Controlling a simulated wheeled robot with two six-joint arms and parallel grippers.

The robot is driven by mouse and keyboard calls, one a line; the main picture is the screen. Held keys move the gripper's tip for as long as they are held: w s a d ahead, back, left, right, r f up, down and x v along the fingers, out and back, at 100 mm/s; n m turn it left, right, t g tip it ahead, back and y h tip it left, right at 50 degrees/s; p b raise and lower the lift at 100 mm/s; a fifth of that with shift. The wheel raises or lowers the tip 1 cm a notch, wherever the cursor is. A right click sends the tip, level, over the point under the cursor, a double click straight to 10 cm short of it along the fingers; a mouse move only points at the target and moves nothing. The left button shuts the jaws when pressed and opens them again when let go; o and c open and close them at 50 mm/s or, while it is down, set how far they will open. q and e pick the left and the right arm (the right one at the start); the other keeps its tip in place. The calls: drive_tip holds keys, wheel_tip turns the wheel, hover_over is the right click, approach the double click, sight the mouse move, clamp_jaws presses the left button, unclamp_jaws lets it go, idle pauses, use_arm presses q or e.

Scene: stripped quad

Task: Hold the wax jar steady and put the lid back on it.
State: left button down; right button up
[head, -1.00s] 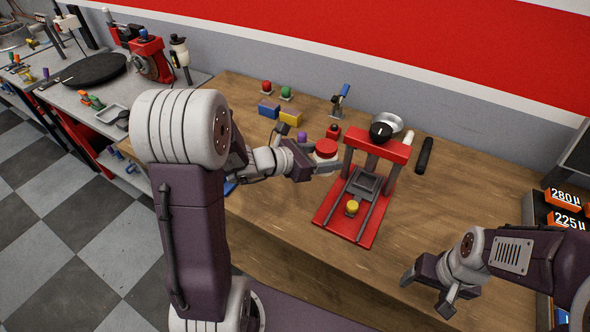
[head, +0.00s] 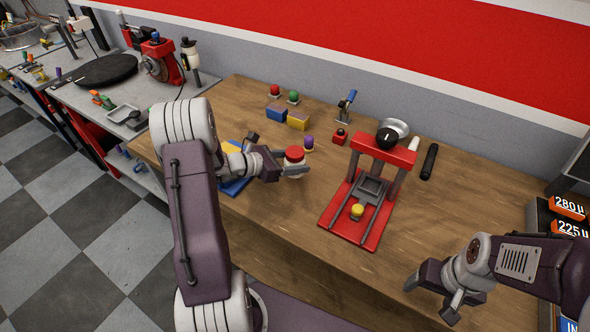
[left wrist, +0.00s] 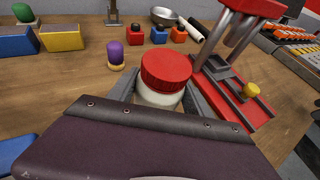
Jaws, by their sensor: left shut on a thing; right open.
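My left gripper (head: 291,172) is shut on the white wax jar (head: 293,170), which it holds upright beside the red press. The red lid (head: 294,154) sits on top of the jar. In the left wrist view the jar (left wrist: 160,94) stands between the fingers with the red lid (left wrist: 166,68) over its mouth; I cannot tell whether it is fully seated. The jar's lower part is hidden by the gripper. My right gripper (head: 432,295) is open and empty at the table's front right, well away from the jar.
The red press (head: 365,235) stands right of the jar on the wooden bench (head: 290,215). A purple-topped tool (head: 309,143), blue bin (head: 277,114) and yellow bin (head: 298,121) lie behind. Orange boxes (head: 568,207) stand at far right. Bench between press and right gripper is clear.

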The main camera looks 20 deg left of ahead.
use_arm(q)
wheel_tip(320, 180, down, 4)
idle(0.5)
drive_tip(key=shift+d+f, duration=0.1)
drive_tip(key=shift+c, duration=2.3)
unclamp_jaws()
